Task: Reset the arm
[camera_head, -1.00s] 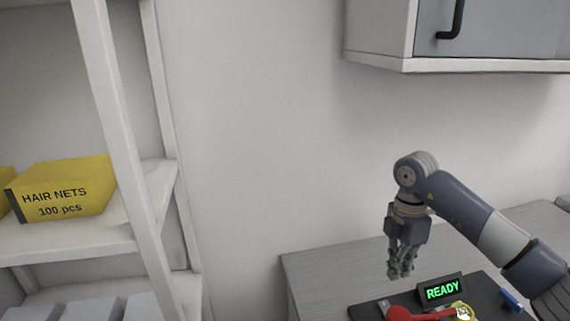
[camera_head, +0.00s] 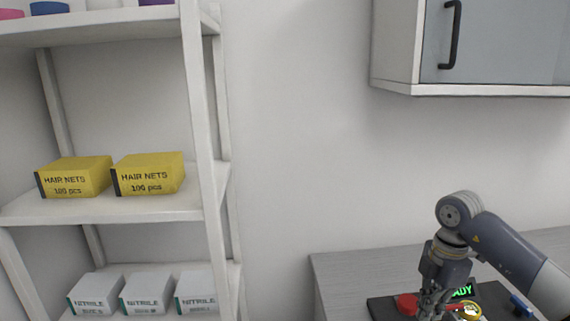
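My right arm comes in from the right edge, bent at the wrist joint, with the hand hanging down. My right gripper (camera_head: 432,308) points down in front of the dark device (camera_head: 382,309) on the grey bench. Its fingers are small and overlap the device, so I cannot tell whether they are open or shut. Whether the fingers touch anything is unclear. My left gripper is not in view.
A white shelf rack (camera_head: 205,130) stands at the left with yellow hair net boxes (camera_head: 148,174) and white nitrile boxes (camera_head: 146,293). A wall cabinet (camera_head: 400,60) hangs at upper right. A small blue item (camera_head: 520,304) lies right on the device. The grey bench (camera_head: 340,272) is bare at its left.

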